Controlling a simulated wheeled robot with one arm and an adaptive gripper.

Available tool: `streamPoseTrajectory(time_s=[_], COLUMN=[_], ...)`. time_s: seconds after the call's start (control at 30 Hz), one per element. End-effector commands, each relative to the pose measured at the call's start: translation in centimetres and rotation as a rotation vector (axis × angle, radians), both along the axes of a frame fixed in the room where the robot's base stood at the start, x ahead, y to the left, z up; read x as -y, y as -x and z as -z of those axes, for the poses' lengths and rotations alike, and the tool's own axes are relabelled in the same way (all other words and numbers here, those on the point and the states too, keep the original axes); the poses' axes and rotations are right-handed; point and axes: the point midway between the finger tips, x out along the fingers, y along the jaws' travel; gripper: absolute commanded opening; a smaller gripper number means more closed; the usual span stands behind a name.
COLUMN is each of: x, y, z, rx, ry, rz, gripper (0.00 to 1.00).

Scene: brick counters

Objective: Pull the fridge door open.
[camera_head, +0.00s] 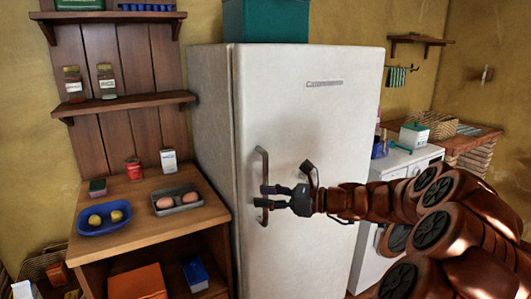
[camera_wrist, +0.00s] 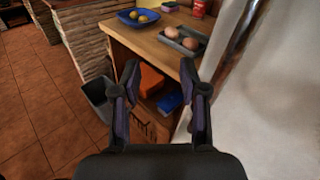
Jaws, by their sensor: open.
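The white fridge (camera_head: 320,130) stands in the middle of the head view with its door shut. A vertical metal handle (camera_head: 262,166) runs along the left side of the door. My gripper (camera_head: 266,196) is open at the lower part of the handle, its fingers pointing left. Whether a finger touches the handle cannot be told. In the wrist view, my gripper (camera_wrist: 160,80) shows its two fingers apart with nothing between them. The handle (camera_wrist: 236,42) passes to the right of the fingers there, beside the pale fridge door (camera_wrist: 270,110).
Left of the fridge is a wooden counter (camera_head: 150,222) with a blue bowl (camera_head: 104,217) and a grey tray of eggs (camera_head: 176,200). Shelves (camera_head: 130,104) hang above it. A white washing machine (camera_head: 372,247) stands right of the fridge. Tiled floor (camera_wrist: 40,110) is free at left in the wrist view.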

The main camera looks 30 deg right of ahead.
Motion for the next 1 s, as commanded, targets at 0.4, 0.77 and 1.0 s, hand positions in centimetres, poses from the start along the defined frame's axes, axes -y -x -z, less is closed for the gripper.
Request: streamPoseTrajectory(time_s=[0.4, 0.77, 1.0], x=[7.1, 4.6, 4.0], y=[-0.9, -5.2, -6.3], z=[-3.4, -3.3, -3.3], rx=[0.017, 0.017, 0.017], ry=[-0.162, -0.157, -0.156], rz=[0.176, 0.175, 0.176], gripper=[0.43, 0.43, 0.43])
